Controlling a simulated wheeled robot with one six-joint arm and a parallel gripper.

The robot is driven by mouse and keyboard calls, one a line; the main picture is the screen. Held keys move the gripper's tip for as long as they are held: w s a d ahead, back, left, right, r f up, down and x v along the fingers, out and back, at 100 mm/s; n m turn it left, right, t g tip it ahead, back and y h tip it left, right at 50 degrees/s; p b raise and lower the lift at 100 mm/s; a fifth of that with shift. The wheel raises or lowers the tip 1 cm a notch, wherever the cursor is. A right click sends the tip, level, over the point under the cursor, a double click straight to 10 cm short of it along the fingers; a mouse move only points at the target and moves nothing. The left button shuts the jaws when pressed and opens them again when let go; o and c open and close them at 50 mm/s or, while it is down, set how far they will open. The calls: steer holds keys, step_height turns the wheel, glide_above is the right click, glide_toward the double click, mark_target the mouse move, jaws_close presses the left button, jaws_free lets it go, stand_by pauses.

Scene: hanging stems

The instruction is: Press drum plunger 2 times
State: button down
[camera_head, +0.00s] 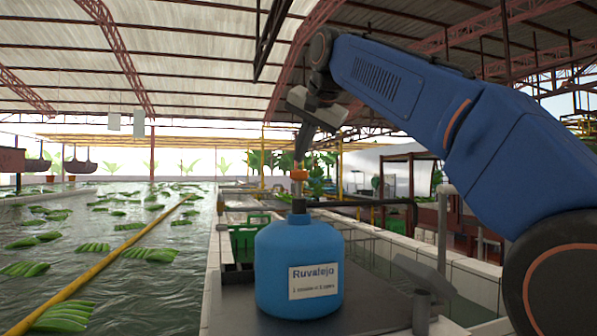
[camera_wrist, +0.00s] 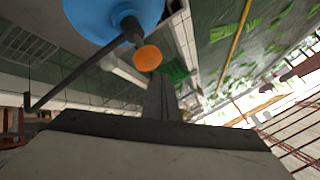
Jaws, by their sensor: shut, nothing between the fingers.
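The blue drum (camera_head: 270,262) stands upright on a dark flat surface, with a white label reading "Ruvalejo" on its front. Its plunger has an orange cap (camera_head: 298,175) on a short stem, above the drum's neck. My gripper (camera_head: 300,158) is shut, pointing down, with its tips just above the orange cap. Whether the tips touch the cap I cannot tell. In the wrist view the orange cap (camera_wrist: 148,57) shows beyond the tips of my shut gripper (camera_wrist: 158,82), with the blue drum (camera_wrist: 105,15) behind it.
A dark spout pipe (camera_head: 365,203) runs right from the plunger. Green crates (camera_head: 248,240) stand behind the drum. A water tank with floating green bananas (camera_head: 90,247) and a yellow pole lies at left. A tiled trough wall (camera_head: 465,268) is at right.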

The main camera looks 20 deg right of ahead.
steer(key=shift+r, duration=2.45)
steer(key=shift+s, duration=0.15)
